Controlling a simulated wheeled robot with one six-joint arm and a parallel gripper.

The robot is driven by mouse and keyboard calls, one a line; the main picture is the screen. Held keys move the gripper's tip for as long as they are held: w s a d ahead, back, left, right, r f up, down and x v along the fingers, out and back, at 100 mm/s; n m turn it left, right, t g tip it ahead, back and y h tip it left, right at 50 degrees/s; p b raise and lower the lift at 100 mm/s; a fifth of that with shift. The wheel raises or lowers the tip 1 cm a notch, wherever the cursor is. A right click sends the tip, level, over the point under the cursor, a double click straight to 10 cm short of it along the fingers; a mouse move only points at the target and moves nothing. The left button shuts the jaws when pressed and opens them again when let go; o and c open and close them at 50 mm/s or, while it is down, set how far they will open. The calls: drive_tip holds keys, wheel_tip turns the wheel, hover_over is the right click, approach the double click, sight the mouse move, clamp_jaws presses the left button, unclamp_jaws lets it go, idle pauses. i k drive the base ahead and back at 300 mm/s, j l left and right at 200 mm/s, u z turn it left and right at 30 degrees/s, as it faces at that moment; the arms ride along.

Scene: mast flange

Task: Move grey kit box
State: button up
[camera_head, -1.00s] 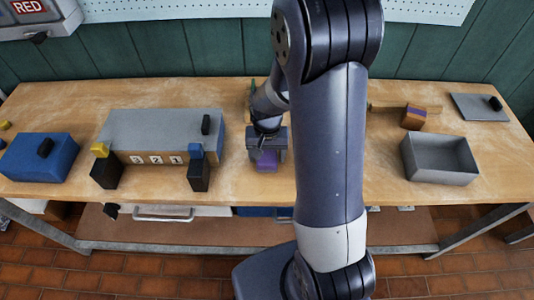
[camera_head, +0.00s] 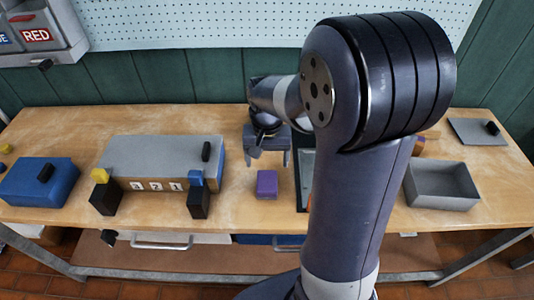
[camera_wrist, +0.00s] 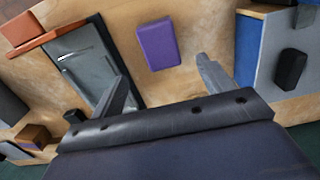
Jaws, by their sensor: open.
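An open grey box (camera_head: 441,186), which may be the kit box, stands on the right of the bench and looks empty. A grey-topped unit (camera_head: 150,153) with the numbers 3, 2, 1 on its front stands left of centre. My gripper (camera_head: 268,160) is open and empty above the bench, just behind and above a purple block (camera_head: 267,183). In the wrist view the purple block (camera_wrist: 158,44) lies beyond my open fingers (camera_wrist: 160,72), apart from them. My arm hides part of the bench between the block and the grey box.
A dark tray (camera_wrist: 88,62) with an orange edge piece (camera_wrist: 42,37) lies beside the block. A blue box (camera_head: 35,183) is far left. Black blocks (camera_head: 105,200) stand at the unit's front corners. A grey plate (camera_head: 474,132) lies at back right.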

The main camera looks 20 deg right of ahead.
sight(435, 185)
drive_tip(key=z, duration=2.1)
